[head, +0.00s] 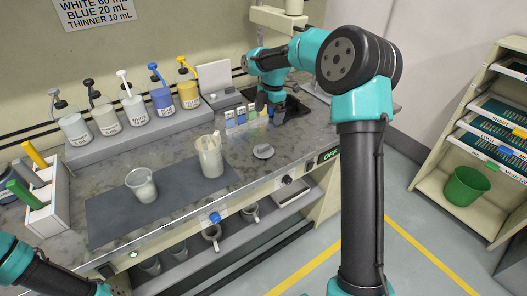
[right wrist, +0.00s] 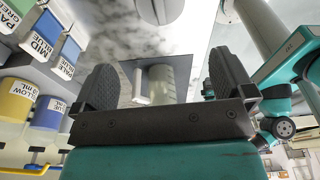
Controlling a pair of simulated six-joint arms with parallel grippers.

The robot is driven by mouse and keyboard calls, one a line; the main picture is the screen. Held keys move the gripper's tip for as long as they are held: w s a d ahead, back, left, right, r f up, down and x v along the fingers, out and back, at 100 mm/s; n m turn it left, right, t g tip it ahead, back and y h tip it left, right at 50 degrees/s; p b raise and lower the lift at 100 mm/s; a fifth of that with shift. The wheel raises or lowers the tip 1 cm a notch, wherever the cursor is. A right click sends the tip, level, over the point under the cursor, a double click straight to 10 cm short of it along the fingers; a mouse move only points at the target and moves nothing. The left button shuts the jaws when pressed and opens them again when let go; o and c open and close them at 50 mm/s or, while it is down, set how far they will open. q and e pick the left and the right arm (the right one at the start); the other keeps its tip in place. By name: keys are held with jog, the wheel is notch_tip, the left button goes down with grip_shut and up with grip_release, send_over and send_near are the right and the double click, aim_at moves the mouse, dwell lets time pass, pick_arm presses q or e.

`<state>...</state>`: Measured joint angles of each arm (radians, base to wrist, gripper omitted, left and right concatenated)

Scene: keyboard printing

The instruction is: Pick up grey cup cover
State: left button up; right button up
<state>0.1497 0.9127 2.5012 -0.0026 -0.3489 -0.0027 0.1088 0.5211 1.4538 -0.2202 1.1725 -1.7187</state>
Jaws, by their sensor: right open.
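The grey cup cover (head: 263,151) is a small round lid lying on the marbled counter, right of the tall cup with a handle (head: 209,156). My right gripper (head: 272,104) points down above the back of the counter, behind the cover and apart from it. In the right wrist view its two dark fingers (right wrist: 165,82) are spread with nothing between them. A pale round shape cut off at the top of that view is probably the cover (right wrist: 158,8). My left gripper is out of the picture; only part of its arm shows at lower left.
A shorter cup (head: 141,186) stands on the dark mat (head: 110,218). Pump bottles (head: 162,100) line a raised shelf behind. Small labelled containers (head: 235,119) stand just left of my right gripper. A marker holder (head: 48,200) stands at left. The counter around the cover is clear.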

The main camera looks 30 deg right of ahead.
send_near(264, 146)
jog(key=f, duration=0.3)
jog(key=a+f, duration=0.1)
jog(key=f, duration=0.1)
jog(key=shift+f, duration=0.1)
jog(key=shift+f, duration=0.1)
jog(key=shift+a+f, duration=0.2)
jog(key=shift+f, duration=1.05)
jog(key=shift+a+f, duration=0.2)
jog(key=shift+f, duration=1.05)
jog(key=shift+c, duration=0.3)
jog(key=c, duration=0.6)
jog(key=shift+o, duration=0.2)
jog(key=shift+r, duration=0.1)
